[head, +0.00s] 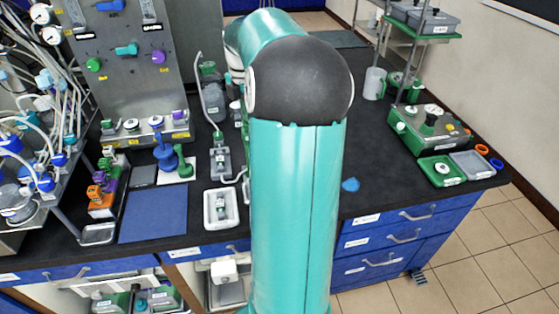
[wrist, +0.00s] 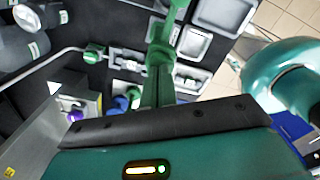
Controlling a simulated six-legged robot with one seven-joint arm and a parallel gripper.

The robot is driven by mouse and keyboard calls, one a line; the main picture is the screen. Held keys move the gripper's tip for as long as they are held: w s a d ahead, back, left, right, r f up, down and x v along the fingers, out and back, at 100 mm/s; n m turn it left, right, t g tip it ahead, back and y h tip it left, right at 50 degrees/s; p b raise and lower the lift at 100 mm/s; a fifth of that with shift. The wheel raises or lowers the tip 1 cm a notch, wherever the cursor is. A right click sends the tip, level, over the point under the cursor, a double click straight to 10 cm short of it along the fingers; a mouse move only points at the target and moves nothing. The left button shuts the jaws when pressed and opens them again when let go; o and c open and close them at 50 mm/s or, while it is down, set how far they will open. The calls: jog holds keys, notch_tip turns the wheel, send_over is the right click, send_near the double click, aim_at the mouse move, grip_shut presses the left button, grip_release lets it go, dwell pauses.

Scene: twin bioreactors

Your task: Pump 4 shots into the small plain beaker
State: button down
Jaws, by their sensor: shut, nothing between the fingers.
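My gripper (wrist: 165,32) shows in the wrist view as green fingers, closed together with nothing between them, reaching over the bench. A grey pump-like device (head: 220,160) with a pale tube stands left of my arm in the head view. I cannot make out a small plain beaker for certain in either view. My arm hides part of the bench.
A steel panel (head: 128,75) with coloured knobs stands at the back left. A blue mat (head: 153,215) lies near the front edge. A green-topped device (head: 428,130) and shallow trays (head: 441,171) stand at the right. Dark bench right of my arm is mostly clear, except a small blue item (head: 350,185).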

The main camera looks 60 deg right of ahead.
jog(key=shift+f, duration=0.6)
jog(key=shift+r, duration=1.85)
jog(key=shift+f, duration=0.15)
jog(key=shift+f, duration=1.7)
jog(key=shift+r, duration=1.85)
